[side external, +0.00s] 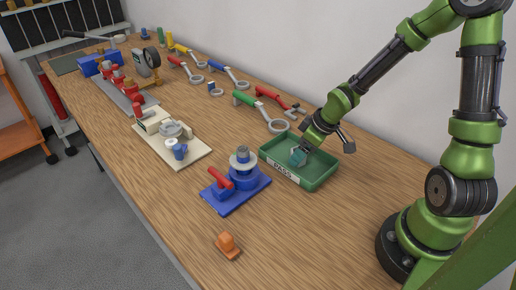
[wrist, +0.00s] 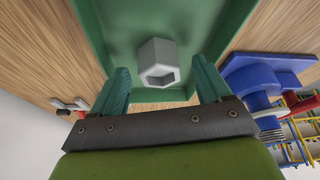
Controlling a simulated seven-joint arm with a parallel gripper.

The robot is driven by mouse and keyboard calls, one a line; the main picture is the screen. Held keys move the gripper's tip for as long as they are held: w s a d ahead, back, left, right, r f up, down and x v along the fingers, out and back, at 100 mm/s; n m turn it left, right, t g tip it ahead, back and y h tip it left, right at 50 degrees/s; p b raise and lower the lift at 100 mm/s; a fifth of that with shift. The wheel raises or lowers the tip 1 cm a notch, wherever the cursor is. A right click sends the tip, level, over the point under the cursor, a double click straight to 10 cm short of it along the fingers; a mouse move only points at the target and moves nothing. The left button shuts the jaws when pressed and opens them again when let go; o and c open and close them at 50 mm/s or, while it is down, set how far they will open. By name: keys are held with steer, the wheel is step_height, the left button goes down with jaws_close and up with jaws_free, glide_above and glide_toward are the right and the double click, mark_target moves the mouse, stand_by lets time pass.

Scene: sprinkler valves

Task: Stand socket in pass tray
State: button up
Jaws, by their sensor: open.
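The socket (wrist: 157,62) is a pale grey piece with a hexagonal opening. In the wrist view it is in the green pass tray (wrist: 120,22), and it appears to stand upright with its open end facing my gripper. The tray, labelled PASS, also shows in the side view (side external: 322,176). My gripper (wrist: 161,66) is open, with one teal finger on each side of the socket and visible gaps between. In the side view my gripper (side external: 298,157) is low inside the tray, and I cannot make out the socket there.
A blue fixture with a red handle (side external: 222,178) stands just left of the tray. An orange piece (side external: 228,246) lies near the front edge. A cream board with parts (side external: 170,145) is farther left. Wrenches with coloured handles, such as a green one (side external: 244,99), lie behind the tray.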

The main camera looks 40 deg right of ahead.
steer(key=v, duration=0.4)
steer(key=shift+s+d+r, duration=0.15)
steer(key=s+a+r+m+t, duration=0.1)
steer(key=s+a+r+m, duration=0.2)
steer(key=r, duration=0.5)
steer(key=s+a+r+m+t, duration=0.1)
steer(key=s+a+r+m, duration=0.3)
steer(key=s+r, duration=0.3)
step_height(320, 180, up, 3)
steer(key=shift+s+a+f+t+y, duration=0.2)
steer(key=shift+s+a+t+y, duration=0.15)
steer(key=shift+a, duration=0.3)
